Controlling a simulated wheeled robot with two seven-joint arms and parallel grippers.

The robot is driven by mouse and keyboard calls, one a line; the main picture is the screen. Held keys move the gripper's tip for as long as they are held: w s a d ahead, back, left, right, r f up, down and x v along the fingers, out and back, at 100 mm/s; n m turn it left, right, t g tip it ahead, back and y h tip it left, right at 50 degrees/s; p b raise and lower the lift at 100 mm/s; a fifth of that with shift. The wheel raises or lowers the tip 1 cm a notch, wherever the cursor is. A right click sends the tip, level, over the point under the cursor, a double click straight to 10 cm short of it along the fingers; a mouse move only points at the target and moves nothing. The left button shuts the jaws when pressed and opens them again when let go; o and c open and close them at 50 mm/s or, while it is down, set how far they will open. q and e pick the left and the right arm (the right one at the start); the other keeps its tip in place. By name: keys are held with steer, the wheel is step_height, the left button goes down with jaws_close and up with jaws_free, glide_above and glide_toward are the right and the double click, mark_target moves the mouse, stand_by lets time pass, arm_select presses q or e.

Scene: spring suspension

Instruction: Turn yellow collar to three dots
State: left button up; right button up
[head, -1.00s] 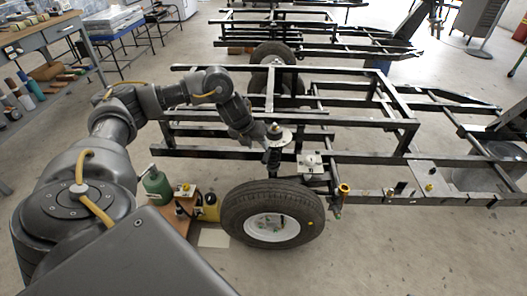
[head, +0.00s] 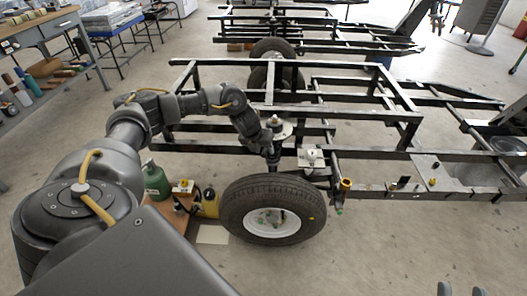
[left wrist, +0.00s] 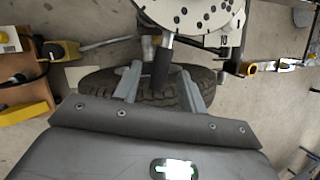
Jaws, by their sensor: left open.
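A pale round plate with black dots (left wrist: 190,12) is at the top of the left wrist view, cut off by the edge. It also shows in the head view (head: 284,130), above the black tyre. A dark upright shaft (left wrist: 162,66) comes down below the plate. My left gripper (left wrist: 156,76) has its two grey fingers apart, one on each side of the shaft in the picture; I cannot tell whether they touch it. A yellow ring-like fitting (head: 346,184) sits on the frame to the right; I cannot tell if it is the collar. My right gripper (head: 462,289) shows two separated grey tips at the bottom edge.
The wheel (head: 273,209) stands just in front of the suspension. A black metal frame (head: 365,150) spreads behind and to the right. A green bottle (head: 157,183) and a yellow container (head: 210,203) stand at the left.

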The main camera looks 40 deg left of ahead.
arm_select(q)
steer(key=shift+f, duration=0.15)
jaws_close()
steer(key=shift+d, duration=0.1)
stand_by(0.3)
